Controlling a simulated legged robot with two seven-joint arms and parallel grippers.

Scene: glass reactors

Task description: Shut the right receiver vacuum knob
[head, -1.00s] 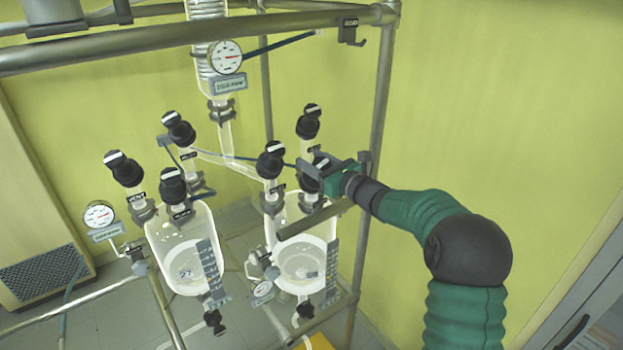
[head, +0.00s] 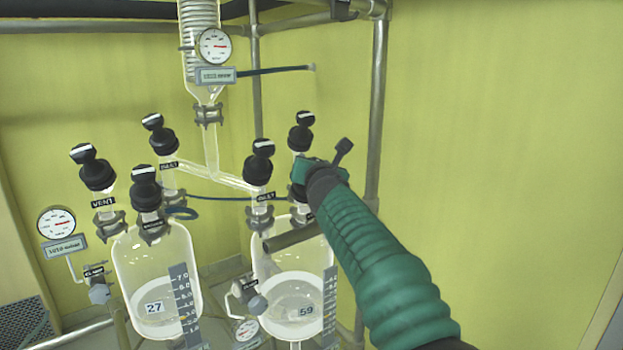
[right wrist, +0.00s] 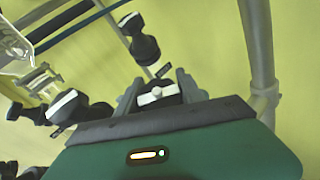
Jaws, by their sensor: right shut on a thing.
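The right receiver (head: 262,262) is a clear glass vessel marked 59, with black-capped knobs on its necks. My right gripper (head: 318,172) is over its front-right neck in the head view, and my green arm comes in from the lower right. In the right wrist view the gripper (right wrist: 157,92) is shut on a black knob (right wrist: 158,97) with a white bar, between its two grey fingers. This knob is mostly hidden behind the gripper in the head view, and its label cannot be read. My left gripper is out of view.
The inlet knob (head: 262,152) and a rear knob (head: 301,130) stand close left of and behind my gripper. The left receiver (head: 150,260), marked 27, has several knobs. A steel post (head: 376,110) rises just right of the gripper. Open wall lies farther right.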

